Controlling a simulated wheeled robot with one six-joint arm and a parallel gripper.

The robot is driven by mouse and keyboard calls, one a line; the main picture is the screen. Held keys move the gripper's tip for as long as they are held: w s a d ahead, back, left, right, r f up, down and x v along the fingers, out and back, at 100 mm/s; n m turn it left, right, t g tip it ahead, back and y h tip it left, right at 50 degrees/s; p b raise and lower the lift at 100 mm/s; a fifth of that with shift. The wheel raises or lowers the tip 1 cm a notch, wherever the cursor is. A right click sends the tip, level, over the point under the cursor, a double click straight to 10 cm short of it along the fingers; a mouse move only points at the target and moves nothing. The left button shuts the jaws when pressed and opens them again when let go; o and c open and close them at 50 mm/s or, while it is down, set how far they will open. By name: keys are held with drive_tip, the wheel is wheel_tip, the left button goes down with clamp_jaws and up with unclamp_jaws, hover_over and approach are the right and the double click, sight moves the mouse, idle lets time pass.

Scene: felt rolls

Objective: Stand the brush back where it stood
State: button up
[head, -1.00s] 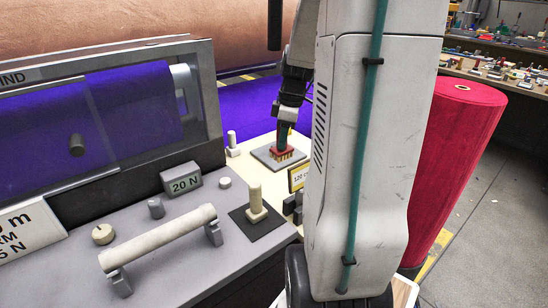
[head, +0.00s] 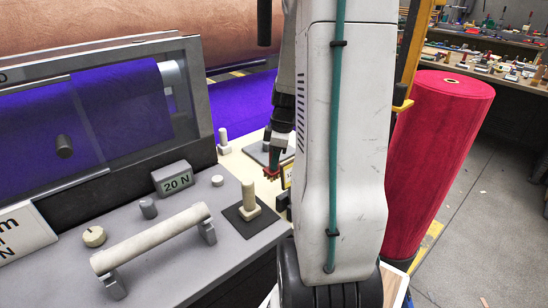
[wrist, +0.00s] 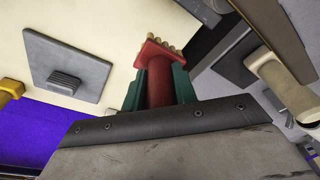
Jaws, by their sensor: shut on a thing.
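The brush has a red body and short tan bristles. My gripper (wrist: 158,85) is shut on the red brush (wrist: 160,62), its green fingers on either side of the handle. The bristle end points away from the wrist camera. In the head view the brush (head: 271,172) is held at the front of the grey plate, partly hidden by my gripper (head: 273,160). The grey plate (head: 255,150) lies on the cream surface; in the wrist view the plate (wrist: 90,70) bears a small ribbed block and is apart from the brush.
A cream peg (head: 249,196) stands on a black mat nearer the camera. A small pale post (head: 223,141) stands left of the plate. A roller bar (head: 150,238), knobs and a 20 N display (head: 172,178) occupy the console. A red felt roll (head: 433,150) stands right.

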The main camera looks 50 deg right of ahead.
sight(275, 173)
drive_tip(key=shift+f, duration=2.9)
drive_tip(key=shift+f, duration=0.5)
drive_tip(key=o, duration=1.1)
drive_tip(key=shift+o, duration=0.2)
drive_tip(key=shift+r, duration=0.1)
drive_tip(key=r, duration=0.5)
drive_tip(key=s+r, duration=0.1)
drive_tip(key=r, duration=0.1)
drive_tip(key=shift+d+r, duration=0.25)
drive_tip(key=shift+d, duration=0.05)
